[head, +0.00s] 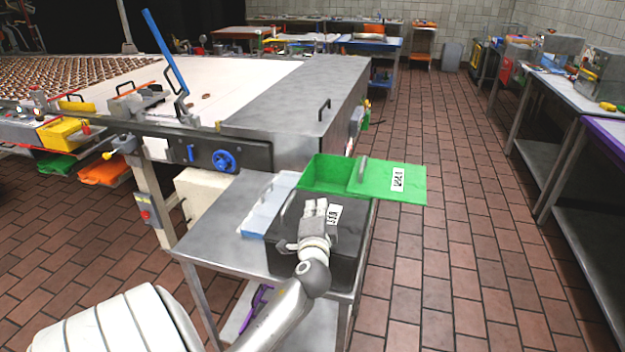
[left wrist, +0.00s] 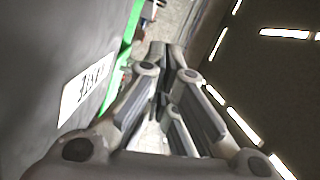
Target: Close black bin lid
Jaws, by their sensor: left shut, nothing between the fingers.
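The black bin (head: 345,265) stands at the near right end of the metal cart. Its dark lid (head: 355,215), with a white label (head: 334,214), appears to lie over the bin's top. My left gripper (head: 315,206) is over the lid, shut and empty, and hides part of it. I cannot tell whether it touches the lid. In the left wrist view the gripper (left wrist: 167,52) has its fingertips together, beside a dark surface with the white label (left wrist: 84,92). My right gripper is out of view.
A green bin (head: 325,174) stands just behind, with its green lid (head: 405,183) swung out to the right. A pale blue tray (head: 262,212) lies left of the black bin. A conveyor machine (head: 290,100) stands beyond. The tiled floor right of the cart is clear.

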